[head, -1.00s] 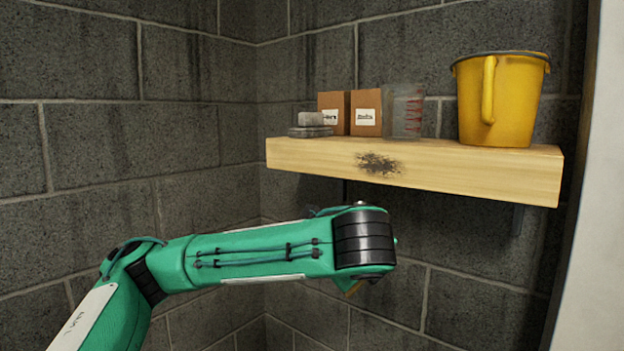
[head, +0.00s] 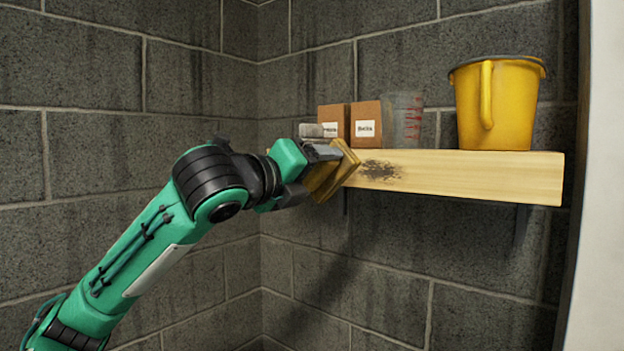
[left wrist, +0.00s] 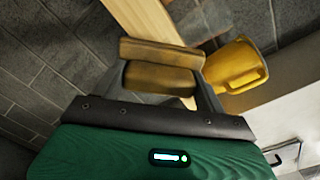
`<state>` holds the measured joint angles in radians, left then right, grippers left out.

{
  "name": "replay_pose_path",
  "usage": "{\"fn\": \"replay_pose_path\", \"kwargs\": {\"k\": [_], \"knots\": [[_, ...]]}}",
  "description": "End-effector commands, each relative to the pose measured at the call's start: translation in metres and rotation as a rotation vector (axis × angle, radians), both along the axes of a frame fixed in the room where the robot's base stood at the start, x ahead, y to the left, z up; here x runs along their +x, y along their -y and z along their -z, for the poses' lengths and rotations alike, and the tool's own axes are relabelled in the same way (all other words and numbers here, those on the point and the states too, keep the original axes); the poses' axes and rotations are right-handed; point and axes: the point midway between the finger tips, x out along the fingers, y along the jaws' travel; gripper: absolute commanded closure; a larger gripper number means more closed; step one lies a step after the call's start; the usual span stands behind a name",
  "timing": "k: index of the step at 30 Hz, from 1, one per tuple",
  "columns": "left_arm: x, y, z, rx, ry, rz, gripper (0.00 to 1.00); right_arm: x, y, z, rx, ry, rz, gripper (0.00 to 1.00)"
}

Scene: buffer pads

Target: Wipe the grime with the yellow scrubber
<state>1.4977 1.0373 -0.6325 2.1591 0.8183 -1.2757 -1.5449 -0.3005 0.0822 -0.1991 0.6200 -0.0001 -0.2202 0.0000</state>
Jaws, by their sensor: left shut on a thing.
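The grime (head: 381,170) is a dark speckled patch on the front face of the wooden shelf (head: 480,178) in the head view. My left gripper (head: 325,165) is shut on the yellow scrubber (head: 342,172), a brownish-yellow block, just left of the grime and close to the shelf's front. Whether the scrubber touches the shelf I cannot tell. In the left wrist view the scrubber (left wrist: 160,52) sits between the two fingers, with the shelf (left wrist: 147,18) behind it. The grime is hidden there. My right gripper is not in view.
On the shelf stand two small cardboard boxes (head: 366,123), a clear measuring cup (head: 402,120), a yellow bucket (head: 497,103) and a grey block (head: 317,130) partly behind my gripper. Block walls close off the back and left. Space below the shelf is open.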

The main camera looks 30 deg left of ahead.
Motion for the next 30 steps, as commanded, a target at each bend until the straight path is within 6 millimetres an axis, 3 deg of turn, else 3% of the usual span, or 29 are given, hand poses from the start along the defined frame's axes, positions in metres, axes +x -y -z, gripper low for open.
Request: {"fn": "replay_pose_path", "kwargs": {"k": [15,30], "knots": [[0.048,0.007,0.001,-0.002,-0.003,0.0,0.46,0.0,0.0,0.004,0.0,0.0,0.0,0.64],[0.055,0.008,0.0,-0.001,-0.002,-0.001,0.46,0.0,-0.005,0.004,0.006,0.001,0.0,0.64]]}}
